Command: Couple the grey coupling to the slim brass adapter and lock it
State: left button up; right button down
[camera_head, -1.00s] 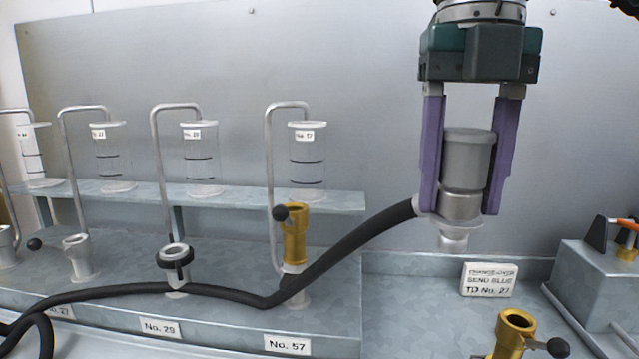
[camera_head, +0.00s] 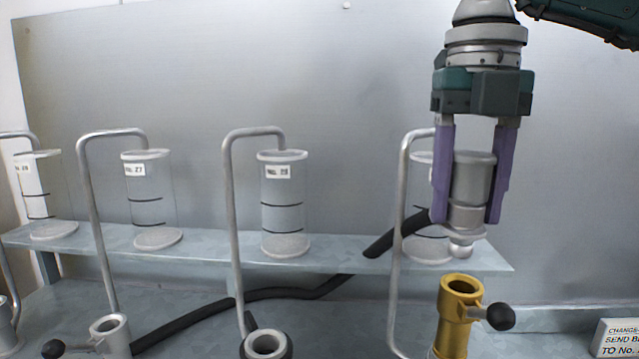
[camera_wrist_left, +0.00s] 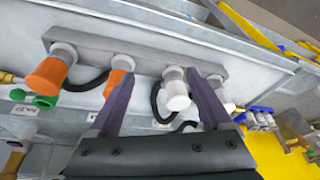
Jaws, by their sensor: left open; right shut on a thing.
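The grey coupling (camera_head: 473,180) hangs upright in my right gripper (camera_head: 466,215), which is shut on it. Its narrow lower end is just above and slightly right of the open top of a brass adapter (camera_head: 455,325), with a gap between them. This adapter stands upright at the rightmost station and has a side lever with a black ball (camera_head: 500,317). I cannot tell from this view how slim it is. My left gripper (camera_wrist_left: 158,85) shows only in the left wrist view, open and empty, above a bar of capped fittings.
A black hose (camera_head: 290,293) runs from the coupling behind the pipes. Clear cylinders (camera_head: 283,210) stand on a shelf with bent pipes (camera_head: 232,220) in front. A black-ringed socket (camera_head: 266,344) is left of the adapter. Orange caps (camera_wrist_left: 48,75) show in the left wrist view.

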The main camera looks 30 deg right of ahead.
aim_at(471, 225)
jog(key=shift+s+d+f, duration=0.1)
jog(key=shift+f, duration=0.75)
jog(key=shift+s+f, duration=0.2)
jog(key=shift+s, duration=0.1)
pick_arm(q)
jog(key=shift+s+a+f, duration=0.15)
jog(key=shift+s+f, duration=0.35)
jog(key=shift+f, duration=0.3)
pick_arm(e)
jog(key=shift+r, duration=0.1)
pick_arm(q)
jog(key=shift+b, duration=0.3)
pick_arm(e)
jog(key=shift+f, duration=0.2)
jog(key=shift+f, duration=0.15)
pick_arm(q)
jog(key=shift+f, duration=0.1)
pick_arm(e)
jog(key=shift+f, duration=0.1)
pick_arm(q)
jog(key=shift+w, duration=0.1)
pick_arm(e)
jog(key=shift+f, duration=0.1)
